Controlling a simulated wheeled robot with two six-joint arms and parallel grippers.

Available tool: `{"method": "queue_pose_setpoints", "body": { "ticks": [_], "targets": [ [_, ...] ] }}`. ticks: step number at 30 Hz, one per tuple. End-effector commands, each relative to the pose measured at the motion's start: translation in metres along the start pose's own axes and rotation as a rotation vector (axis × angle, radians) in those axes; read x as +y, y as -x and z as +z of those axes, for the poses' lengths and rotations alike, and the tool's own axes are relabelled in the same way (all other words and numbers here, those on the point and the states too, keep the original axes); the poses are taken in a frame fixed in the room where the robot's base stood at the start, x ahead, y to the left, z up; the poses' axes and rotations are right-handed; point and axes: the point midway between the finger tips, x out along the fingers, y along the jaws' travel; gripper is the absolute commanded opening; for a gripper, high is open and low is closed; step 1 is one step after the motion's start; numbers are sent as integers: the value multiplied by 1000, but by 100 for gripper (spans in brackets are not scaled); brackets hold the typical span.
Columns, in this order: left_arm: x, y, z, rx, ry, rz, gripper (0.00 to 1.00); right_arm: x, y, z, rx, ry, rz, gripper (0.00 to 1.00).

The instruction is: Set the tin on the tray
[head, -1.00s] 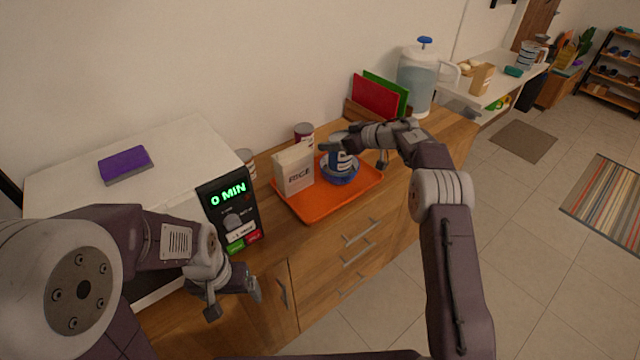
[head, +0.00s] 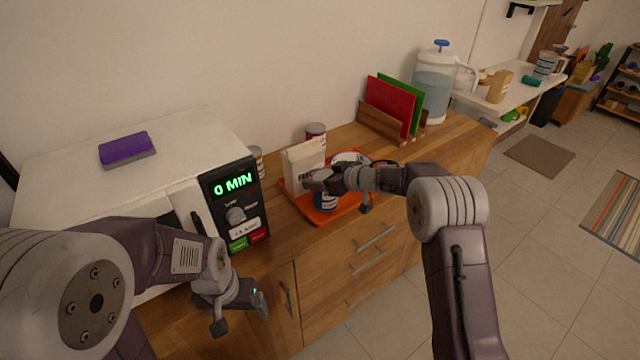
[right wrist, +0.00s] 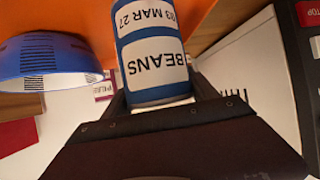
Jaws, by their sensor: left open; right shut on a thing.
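My right gripper (head: 318,183) is shut on a blue tin (head: 326,203), which is partly hidden behind it in the head view. In the right wrist view the tin (right wrist: 155,55) has a white label reading BEANS. The tin is at the front part of the orange tray (head: 347,209), in front of the rice box; I cannot tell whether it touches the tray. The tray also shows in the right wrist view (right wrist: 205,18). My left gripper (head: 240,314) is open and empty in front of the microwave, away from the tray.
The rice box (head: 303,165) stands on the tray, with a blue bowl (right wrist: 45,60) on the other side of the tin. A microwave (head: 234,205) stands left. Further tins (head: 316,131) stand behind. A rack with red and green boards (head: 388,105) and a water dispenser (head: 434,85) are further right.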

Motion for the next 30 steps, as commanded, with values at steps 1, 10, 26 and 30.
{"method": "queue_pose_setpoints", "body": {
  "ticks": [1, 10, 26, 30],
  "targets": [
    [0, -6, 1, 0, 0, 0, 85, 0, -4, 7, 2, -1, 0, 1],
    [0, -3, 0, 0, 0, 0, 85, 0, -4, 6, 2, 1, 0, 1],
    [0, -2, 0, 0, 0, 0, 85, 1, 1, 4, 1, 0, 1, 89],
    [0, 1, 0, 0, 0, 0, 85, 1, 26, 4, 0, -1, 3, 89]
  ]
}}
